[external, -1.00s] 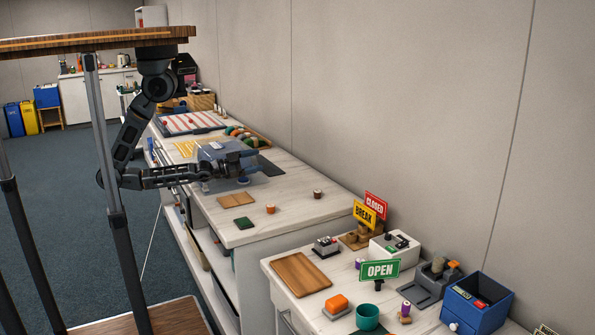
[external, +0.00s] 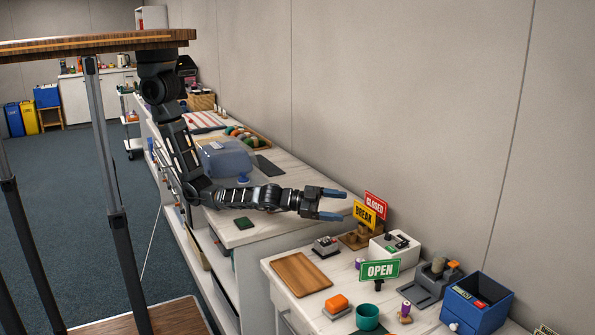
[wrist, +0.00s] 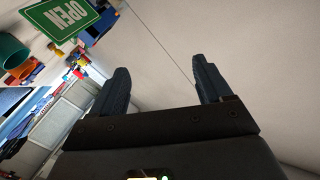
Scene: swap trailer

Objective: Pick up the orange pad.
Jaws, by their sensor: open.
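The orange pad (external: 336,302) is a small rounded orange block on the near counter, in front of the wooden board and left of the teal cup. In the wrist view an orange thing (wrist: 24,69) shows at the left beside the teal cup; I cannot be sure it is the pad. My gripper (external: 338,204) is open and empty, its blue fingers spread in the air by the sign area, above and behind the pad. In the wrist view the gripper (wrist: 160,66) has only wall between its fingers.
The near counter holds a wooden board (external: 300,274), a teal cup (external: 367,317), a green OPEN sign (external: 380,270) and a blue box (external: 477,303). Yellow BREAK (external: 364,214) and red CLOSED (external: 376,205) signs stand close to my fingers.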

